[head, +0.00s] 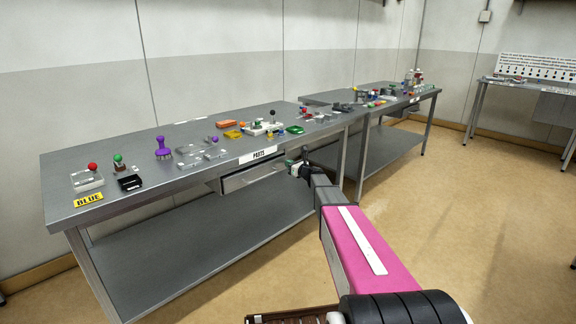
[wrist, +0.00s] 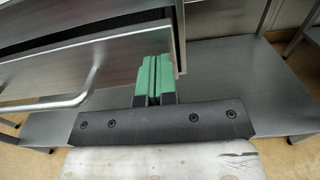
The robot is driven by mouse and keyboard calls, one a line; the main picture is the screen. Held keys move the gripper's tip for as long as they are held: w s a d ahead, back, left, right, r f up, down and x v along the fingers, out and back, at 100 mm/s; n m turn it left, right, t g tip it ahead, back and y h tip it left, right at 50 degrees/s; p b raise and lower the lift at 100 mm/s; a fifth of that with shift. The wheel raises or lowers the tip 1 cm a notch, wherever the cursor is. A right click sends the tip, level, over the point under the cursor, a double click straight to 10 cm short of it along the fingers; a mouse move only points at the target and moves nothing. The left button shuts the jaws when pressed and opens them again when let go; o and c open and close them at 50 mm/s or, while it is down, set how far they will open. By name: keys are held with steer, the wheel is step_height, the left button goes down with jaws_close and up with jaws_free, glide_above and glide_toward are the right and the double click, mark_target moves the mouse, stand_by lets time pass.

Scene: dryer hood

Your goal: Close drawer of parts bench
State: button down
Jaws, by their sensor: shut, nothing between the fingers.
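The parts bench (head: 120,160) is a grey metal table with a "PARTS" label (head: 258,155) on its front edge. Its drawer (head: 252,178) hangs below the label and stands partly out. In the wrist view the drawer front (wrist: 115,75) fills the upper left, with a dark gap above it and a bar handle (wrist: 80,98) on its face. My gripper (head: 293,165) is at the right end of the drawer front. Its green fingers (wrist: 152,62) are shut together and empty, right of the handle. I cannot tell whether they touch the front.
Small parts and knobs lie on the bench top. A lower shelf (head: 200,250) spans beneath the drawer. A second bench (head: 385,145) stands to the right, and another table (head: 530,88) is at the far right. The floor (head: 470,220) in front is clear.

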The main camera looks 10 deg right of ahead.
steer(key=v, duration=1.2)
steer(key=s+a+f+n+g+h, duration=0.1)
steer(key=s+a+f+n+g, duration=0.35)
steer(key=s+n, duration=0.35)
steer(key=s+a+f+n+g+h, duration=0.1)
steer(key=s+a+f+n+g, duration=0.45)
steer(key=s, duration=0.45)
steer(key=s+d+f+n+g+h, duration=0.1)
steer(key=s+n+g+h, duration=0.1)
steer(key=s+n+h, duration=0.2)
steer(key=s+d+f+n+g+h, duration=0.2)
steer(key=s+n+h, duration=0.2)
steer(key=s+n, duration=0.7)
steer(key=s, duration=0.5)
steer(key=shift+s+d+g+h, duration=0.25)
steer(key=shift+d+g+h, duration=0.05)
